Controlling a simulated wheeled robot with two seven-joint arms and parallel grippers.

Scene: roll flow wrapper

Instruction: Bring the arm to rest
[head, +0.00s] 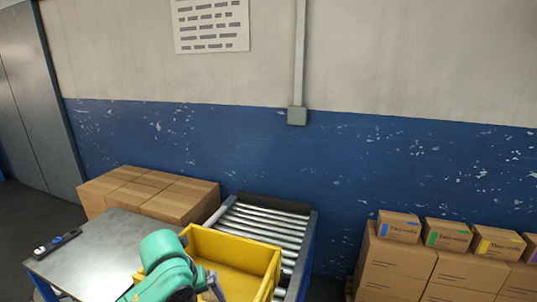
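A teal arm link of mine comes up from the bottom edge of the head view, in front of the table and the yellow crate. It hides part of the crate's left side. No gripper can be made out clearly. A small grey piece beside the arm, at the crate's near left, is too cut off to identify. I see nothing held.
A grey metal table (82,258) at left bears a small control box (57,243). Cardboard boxes (150,192) stand behind it. More stacked cartons (400,262) stand at right, before the blue wall.

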